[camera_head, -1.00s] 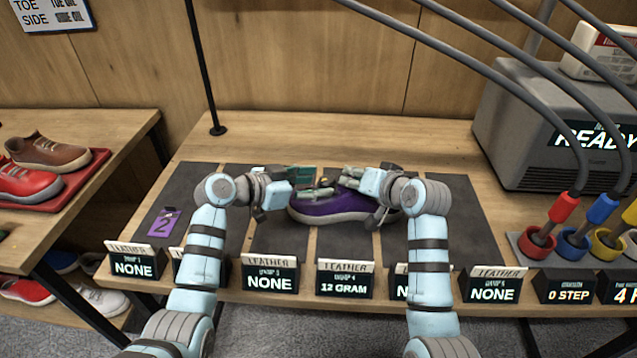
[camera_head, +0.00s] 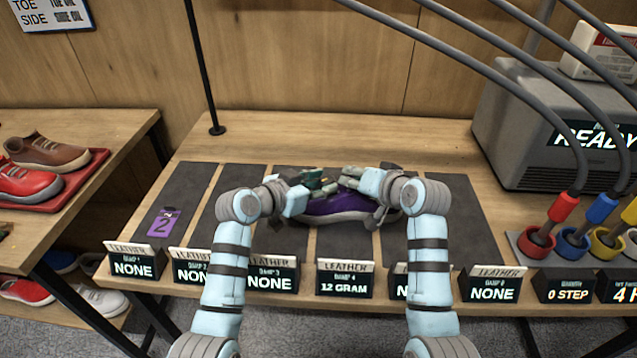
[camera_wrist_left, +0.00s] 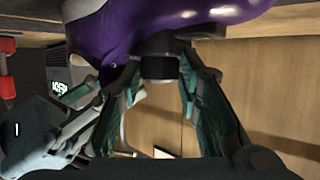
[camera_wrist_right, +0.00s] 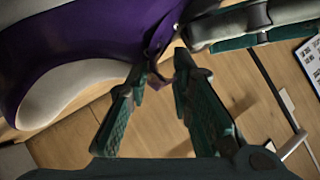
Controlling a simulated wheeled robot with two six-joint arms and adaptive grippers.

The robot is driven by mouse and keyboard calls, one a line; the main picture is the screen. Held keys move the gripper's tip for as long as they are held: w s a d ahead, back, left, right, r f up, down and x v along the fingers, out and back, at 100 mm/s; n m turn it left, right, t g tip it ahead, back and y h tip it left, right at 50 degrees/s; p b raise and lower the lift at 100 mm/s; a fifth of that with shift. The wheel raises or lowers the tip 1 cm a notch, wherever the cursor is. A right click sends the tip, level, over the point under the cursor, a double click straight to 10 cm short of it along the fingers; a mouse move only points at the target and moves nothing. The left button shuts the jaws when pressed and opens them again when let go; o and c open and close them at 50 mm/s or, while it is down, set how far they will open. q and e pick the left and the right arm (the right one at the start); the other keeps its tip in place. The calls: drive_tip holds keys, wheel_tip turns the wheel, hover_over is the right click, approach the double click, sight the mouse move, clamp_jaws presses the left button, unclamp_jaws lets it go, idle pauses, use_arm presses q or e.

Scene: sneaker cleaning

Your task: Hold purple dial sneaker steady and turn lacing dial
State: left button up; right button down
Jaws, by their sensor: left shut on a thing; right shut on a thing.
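The purple sneaker (camera_head: 335,207) with a pale sole lies on the dark mat behind the sign reading 12 GRAM. My left gripper (camera_head: 318,182) is over the sneaker's upper. In the left wrist view, its fingers (camera_wrist_left: 160,72) are on either side of a black round lacing dial (camera_wrist_left: 158,62) and closed on it. My right gripper (camera_head: 347,183) is beside it, also over the upper. In the right wrist view, its fingertips (camera_wrist_right: 165,72) are closed at a narrow purple edge of the sneaker (camera_wrist_right: 95,45). The exact contact is partly hidden.
Dark mats (camera_head: 185,185) line the table, with signs along the front edge. A purple card (camera_head: 163,222) lies on the left mat. A grey machine (camera_head: 540,130) with hoses and coloured plugs stands at right.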

use_arm(q)
drive_tip(key=shift+n+y, duration=0.3)
drive_tip(key=shift+y, duration=0.1)
drive_tip(key=o, duration=1.1)
drive_tip(key=shift+o, duration=0.2)
drive_tip(key=v, duration=1.2)
drive_tip(key=shift+a, duration=0.1)
